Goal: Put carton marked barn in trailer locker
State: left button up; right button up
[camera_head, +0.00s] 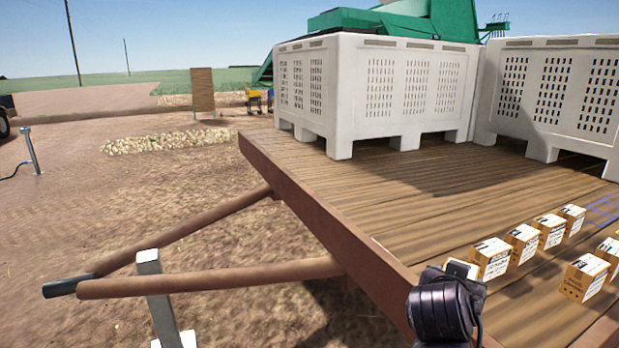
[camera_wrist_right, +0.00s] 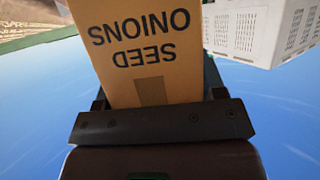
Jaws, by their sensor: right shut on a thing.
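My right gripper (camera_wrist_right: 158,100) is shut on a tan carton (camera_wrist_right: 150,50) printed SEED ONIONS, upside down in the right wrist view. No barn marking is legible on the side that shows. In the head view my dark right wrist shows at the bottom, over the trailer's near edge, with a pale carton top just behind it; I cannot tell if that is the held carton. The wooden trailer bed (camera_head: 400,210) carries several small cartons (camera_head: 492,257) at the right, their print too small to read. I cannot make out a trailer locker. My left gripper is not in view.
Two white slatted bins (camera_head: 375,90) (camera_head: 565,95) stand on the far part of the bed. Blue lines (camera_head: 604,208) mark the bed at the right. The drawbar (camera_head: 210,280) and a grey post (camera_head: 158,295) lie left of the trailer. The middle bed is clear.

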jog(key=s+a+f+n+t+y+b, duration=0.1)
jog(key=s+a+f+n+y, duration=0.1)
jog(key=f, duration=0.4)
jog(key=s+a+f+n+t+y+b, duration=0.1)
jog(key=s+a+f+n+y, duration=0.1)
jog(key=f+n+y, duration=0.3)
notch_tip(320, 180, down, 2)
jog(key=shift+s+a+t+y+b, duration=0.35)
jog(key=shift+s+y, duration=0.15)
jog(key=shift+s, duration=0.3)
